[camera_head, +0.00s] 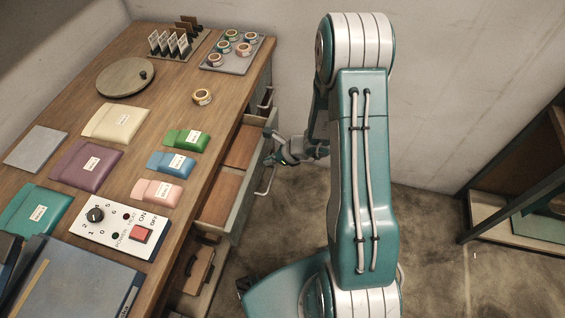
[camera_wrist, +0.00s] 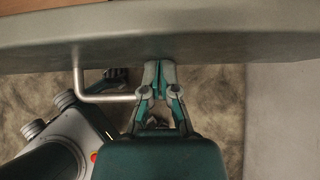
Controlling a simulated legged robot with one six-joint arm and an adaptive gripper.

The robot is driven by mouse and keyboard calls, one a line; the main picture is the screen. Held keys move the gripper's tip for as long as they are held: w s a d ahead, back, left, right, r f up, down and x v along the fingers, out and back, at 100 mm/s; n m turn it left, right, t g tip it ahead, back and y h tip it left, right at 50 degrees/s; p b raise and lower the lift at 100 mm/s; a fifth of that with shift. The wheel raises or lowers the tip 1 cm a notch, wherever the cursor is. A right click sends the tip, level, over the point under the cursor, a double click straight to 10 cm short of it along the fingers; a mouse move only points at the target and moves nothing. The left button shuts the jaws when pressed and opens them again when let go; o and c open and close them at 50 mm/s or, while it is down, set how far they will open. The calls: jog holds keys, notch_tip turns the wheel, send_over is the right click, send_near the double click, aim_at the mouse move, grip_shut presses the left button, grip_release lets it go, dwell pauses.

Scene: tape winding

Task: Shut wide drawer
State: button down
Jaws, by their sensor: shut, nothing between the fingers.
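The wide drawer (camera_head: 217,196) stands pulled out from the desk's right side in the head view, showing its wooden inside. Its grey front carries a pale bar handle (camera_head: 268,180). In the wrist view the drawer front (camera_wrist: 220,52) spans the top, and the handle (camera_wrist: 102,98) is left of my fingers. My gripper (camera_head: 275,158) is beside the outer face of the drawer front, near one end of the handle. In the wrist view my gripper (camera_wrist: 159,72) is shut and empty, its tips at or very near the front. I cannot tell whether they touch.
Other drawers, one upper (camera_head: 265,100) and one lower (camera_head: 197,270), are also open. The desk top (camera_head: 150,130) holds pouches, tape rolls (camera_head: 202,97), a turntable (camera_head: 125,78) and a control box (camera_head: 123,226). A shelf (camera_head: 520,215) stands right. Floor between is clear.

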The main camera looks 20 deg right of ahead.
jog(key=w+a, duration=0.2)
jog(key=a, duration=0.1)
jog(key=w+a, duration=0.4)
jog(key=a, duration=0.1)
jog(key=shift+a, duration=0.3)
jog(key=shift+d, duration=0.1)
jog(key=shift+w+r, duration=0.1)
